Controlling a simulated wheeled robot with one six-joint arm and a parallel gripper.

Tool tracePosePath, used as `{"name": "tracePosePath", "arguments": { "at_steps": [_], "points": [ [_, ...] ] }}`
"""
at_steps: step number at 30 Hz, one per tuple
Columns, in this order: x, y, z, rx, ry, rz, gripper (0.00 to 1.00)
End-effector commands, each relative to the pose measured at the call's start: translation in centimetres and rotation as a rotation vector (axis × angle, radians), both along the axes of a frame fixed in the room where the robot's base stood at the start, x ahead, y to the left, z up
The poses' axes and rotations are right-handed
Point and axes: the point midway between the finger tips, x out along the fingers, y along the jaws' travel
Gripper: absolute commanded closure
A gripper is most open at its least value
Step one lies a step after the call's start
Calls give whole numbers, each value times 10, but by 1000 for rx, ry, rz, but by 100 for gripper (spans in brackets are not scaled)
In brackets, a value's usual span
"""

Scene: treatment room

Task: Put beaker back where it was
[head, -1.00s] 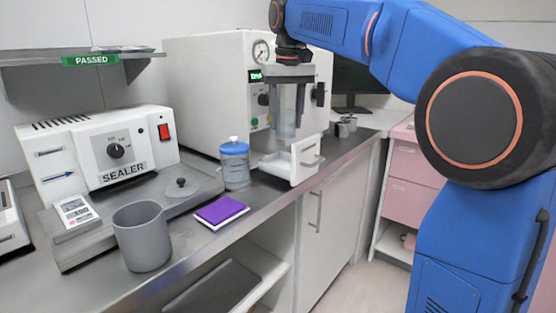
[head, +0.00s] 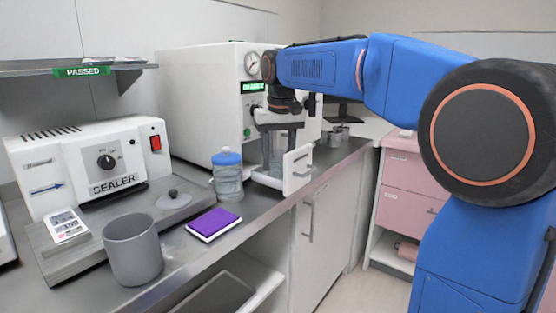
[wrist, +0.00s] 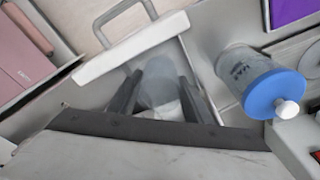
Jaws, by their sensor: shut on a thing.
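My gripper (head: 279,150) points down at the front of the white sterilizer, over its pulled-out white drawer (head: 298,169). It is shut on a clear, see-through beaker (head: 276,158), which looks upright. In the wrist view the beaker (wrist: 158,82) shows between the two dark fingers (wrist: 158,92), within the drawer area behind the white front panel and handle (wrist: 135,45). Whether the beaker's base touches the drawer floor cannot be told.
A clear bottle with a blue lid (head: 227,176) stands close left of the drawer. A purple pad (head: 213,223), a grey cup (head: 133,250) and the sealer (head: 90,165) are further left. Small grey cups (head: 337,136) stand behind at the right.

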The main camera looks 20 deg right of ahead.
Motion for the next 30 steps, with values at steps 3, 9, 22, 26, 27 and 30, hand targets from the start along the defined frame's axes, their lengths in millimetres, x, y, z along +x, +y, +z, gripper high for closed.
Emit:
{"name": "tracePosePath", "arguments": {
  "at_steps": [3, 9, 22, 26, 27, 30],
  "points": [
    [0, 0, -1, 0, 1, 0, 78],
    [0, 0, -2, 0, 1, 0, 36],
    [-1, 0, 14, 0, -1, 0, 36],
    [-4, 0, 37, 0, -3, 0, 36],
    [-5, 0, 45, 0, -2, 0, 36],
    [-7, 0, 64, 0, -3, 0, 36]
  ]
}}
